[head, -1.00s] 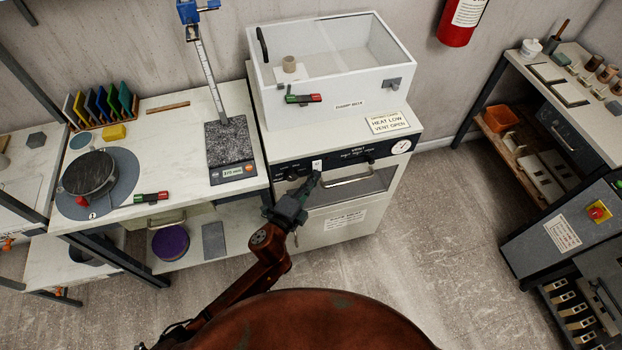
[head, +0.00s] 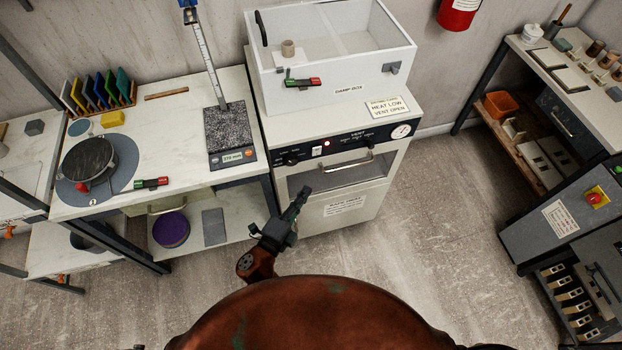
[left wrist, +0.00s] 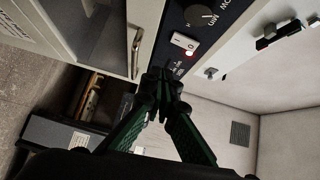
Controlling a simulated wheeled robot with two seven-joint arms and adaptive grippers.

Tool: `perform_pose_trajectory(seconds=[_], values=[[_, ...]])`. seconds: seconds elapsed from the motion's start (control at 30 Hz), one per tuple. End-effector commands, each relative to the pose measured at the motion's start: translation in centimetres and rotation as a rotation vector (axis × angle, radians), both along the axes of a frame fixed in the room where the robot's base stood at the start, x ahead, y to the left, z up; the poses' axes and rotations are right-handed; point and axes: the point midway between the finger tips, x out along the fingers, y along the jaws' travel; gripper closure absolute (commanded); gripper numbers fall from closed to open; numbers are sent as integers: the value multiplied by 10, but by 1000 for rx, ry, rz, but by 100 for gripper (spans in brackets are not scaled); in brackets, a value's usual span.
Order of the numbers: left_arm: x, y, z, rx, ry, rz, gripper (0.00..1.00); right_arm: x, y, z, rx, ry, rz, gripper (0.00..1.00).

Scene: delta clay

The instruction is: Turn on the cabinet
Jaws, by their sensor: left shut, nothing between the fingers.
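The cabinet (head: 345,214) is a white unit with a dark control panel (head: 352,143) along its upper front. The panel has a white rocker switch (head: 317,151), a lit red lamp (head: 327,143), knobs and a round gauge (head: 401,131). In the left wrist view the white switch (left wrist: 184,41) and glowing red lamp (left wrist: 190,53) lie just beyond the fingertips. My left gripper (head: 303,192) is shut and empty, below and in front of the panel, apart from it. It also shows in the left wrist view (left wrist: 160,78). My right gripper is not in view.
A clear-topped damp box (head: 340,95) stands on the cabinet. A worktable (head: 165,108) with a turntable and gauge stand is at left. The cabinet's door handle (head: 345,166) juts out below the panel. Floor at right is open.

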Motion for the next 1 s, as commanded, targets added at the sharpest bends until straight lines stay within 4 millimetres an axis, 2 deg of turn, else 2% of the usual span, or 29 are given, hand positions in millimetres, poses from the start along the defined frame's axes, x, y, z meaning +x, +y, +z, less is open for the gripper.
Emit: perform_pose_trajectory(seconds=[0.1, 0.27, 0.87, 0.93, 1.0], values=[[-12, 8, -2, 1, 2, 2, 100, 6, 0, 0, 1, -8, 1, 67], [-20, 12, -2, 1, -1, 0, 100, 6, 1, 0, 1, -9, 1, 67], [-20, 13, -3, 0, 1, 3, 100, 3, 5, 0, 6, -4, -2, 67], [-18, 16, -11, -2, 19, 10, 100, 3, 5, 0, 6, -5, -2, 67], [-13, 23, -30, -11, 64, 27, 100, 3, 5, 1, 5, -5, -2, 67]])
